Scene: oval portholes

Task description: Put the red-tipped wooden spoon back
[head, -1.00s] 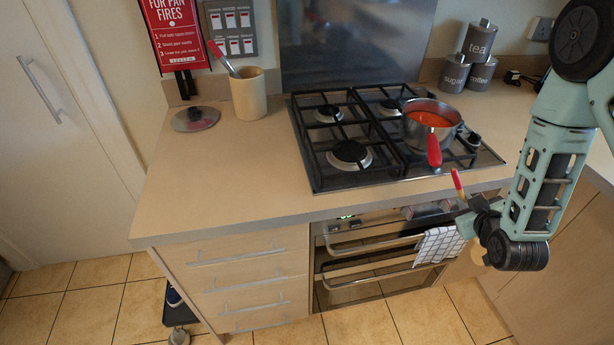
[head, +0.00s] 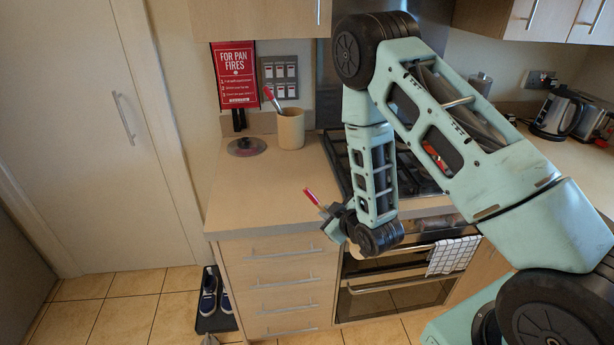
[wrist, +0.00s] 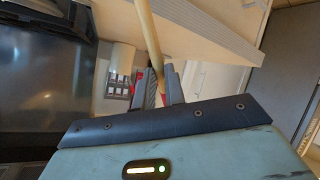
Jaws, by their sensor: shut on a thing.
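The red-tipped wooden spoon is held in my gripper (head: 334,212), with its red tip (head: 312,197) sticking up in the head view. In the wrist view its pale wooden shaft (wrist: 148,38) runs from between the fingers (wrist: 160,90) to the top edge. My gripper is shut on the spoon, in front of the counter edge above the drawers. The spoon's lower end is mostly hidden behind my wrist. A cream crock (head: 291,129) stands on the counter at the back, with a red-handled utensil (head: 270,97) leaning in it. My gripper is apart from the crock, nearer the camera.
A round lid (head: 246,146) lies left of the crock. The hob (head: 345,160) and its pan are largely hidden by my arm. A kettle (head: 556,114) stands far right. Shoes (head: 208,292) are on a floor tray.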

